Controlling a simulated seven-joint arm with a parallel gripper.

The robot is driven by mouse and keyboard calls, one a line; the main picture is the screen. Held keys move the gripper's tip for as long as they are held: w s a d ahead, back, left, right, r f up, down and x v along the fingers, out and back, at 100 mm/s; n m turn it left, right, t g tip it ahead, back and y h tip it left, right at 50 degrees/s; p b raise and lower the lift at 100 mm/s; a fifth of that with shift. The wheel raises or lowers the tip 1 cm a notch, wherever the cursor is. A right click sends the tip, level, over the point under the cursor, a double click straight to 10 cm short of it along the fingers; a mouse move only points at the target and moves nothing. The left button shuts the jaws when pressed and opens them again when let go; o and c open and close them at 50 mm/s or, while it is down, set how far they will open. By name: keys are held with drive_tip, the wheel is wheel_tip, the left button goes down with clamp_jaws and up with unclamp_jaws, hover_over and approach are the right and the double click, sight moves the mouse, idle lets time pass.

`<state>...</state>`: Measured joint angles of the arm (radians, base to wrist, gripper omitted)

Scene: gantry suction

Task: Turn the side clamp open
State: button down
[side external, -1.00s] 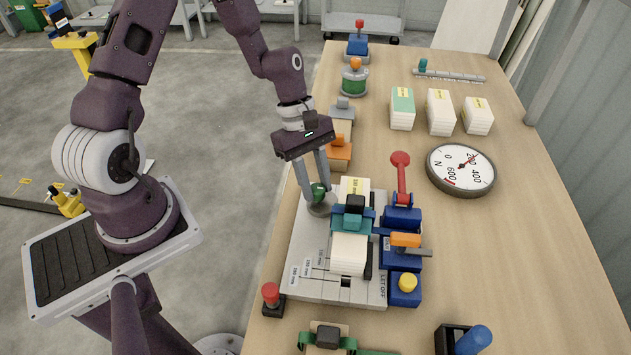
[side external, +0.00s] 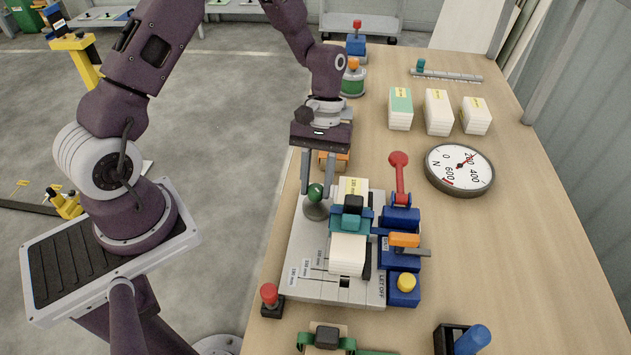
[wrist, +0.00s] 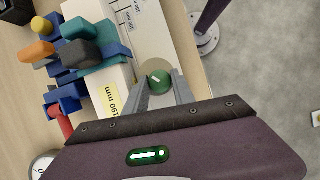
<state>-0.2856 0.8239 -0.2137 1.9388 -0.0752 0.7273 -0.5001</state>
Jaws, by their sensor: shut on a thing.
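The side clamp appears to be the green ball knob (side external: 315,192) on a round grey base (side external: 314,210), at the left edge of a grey plate (side external: 310,265). My gripper (side external: 318,190) reaches down to it from above and is shut on the knob. In the wrist view the two fingers (wrist: 159,84) lie on either side of the knob (wrist: 160,82), which carries a white mark. Beside it on the plate is a stack of white cards (side external: 348,254) under a teal and black clamp block (side external: 351,221).
A red-knobbed lever (side external: 400,175), an orange handle (side external: 404,240) and a yellow button (side external: 407,282) stand right of the stack. A red button (side external: 269,293) is at the near left corner. A dial (side external: 460,169) and several card stacks lie farther right. Bare table lies at right.

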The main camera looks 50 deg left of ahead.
drive_tip(key=m, duration=0.2)
drive_tip(key=m+y, duration=0.1)
drive_tip(key=m, duration=0.1)
drive_tip(key=shift+d+g+y, duration=0.15)
drive_tip(key=shift+g+y, duration=0.15)
drive_tip(key=shift+g, duration=0.1)
drive_tip(key=shift+m+y, duration=0.6)
drive_tip(key=shift+m, duration=1.2)
drive_tip(key=c, duration=1.1)
unclamp_jaws()
drive_tip(key=shift+o, duration=0.2)
drive_tip(key=v, duration=0.7)
